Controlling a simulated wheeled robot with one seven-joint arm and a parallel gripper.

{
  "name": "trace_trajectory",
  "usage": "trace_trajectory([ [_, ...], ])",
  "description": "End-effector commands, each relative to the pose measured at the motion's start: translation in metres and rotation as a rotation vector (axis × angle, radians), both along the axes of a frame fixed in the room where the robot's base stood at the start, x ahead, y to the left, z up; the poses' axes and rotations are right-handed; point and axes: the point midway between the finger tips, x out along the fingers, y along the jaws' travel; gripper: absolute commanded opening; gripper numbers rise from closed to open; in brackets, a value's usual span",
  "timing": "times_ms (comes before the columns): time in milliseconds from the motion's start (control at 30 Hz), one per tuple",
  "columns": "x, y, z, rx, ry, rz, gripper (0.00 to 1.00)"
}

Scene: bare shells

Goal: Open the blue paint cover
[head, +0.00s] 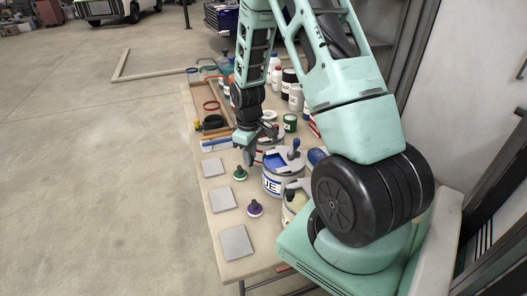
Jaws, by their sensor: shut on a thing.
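The blue paint can (284,186), a white can with a blue label partly reading "UE", stands on the table. Its top shows a blue area (283,162), and a blue knob (293,149) rises at its back right; I cannot tell whether the cover is raised. My gripper (250,156) points down just left of and behind this can, apart from the blue knob. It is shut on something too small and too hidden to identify.
A green-based knobbed piece (239,174) and a purple one (255,208) stand left of the cans. Several grey square tiles (236,242) line the table's left edge. A yellowish can (292,204) stands in front; bottles and a wooden tray are behind.

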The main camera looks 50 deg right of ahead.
Motion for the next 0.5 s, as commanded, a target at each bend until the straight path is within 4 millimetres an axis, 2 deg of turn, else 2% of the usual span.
trace_trajectory([
  [100,0.0051,0.007,0.0004,-0.003,-0.001,-0.002,0.0],
  [367,0.0053,0.0073,0.0006,-0.003,-0.001,-0.005,0.0],
  [400,0.0053,0.0071,0.0006,-0.003,-0.001,-0.005,0.26],
  [467,0.0053,0.0071,0.0006,-0.003,-0.001,-0.005,0.43],
  [500,0.0052,0.0071,0.0006,-0.003,-0.001,-0.005,0.45],
])
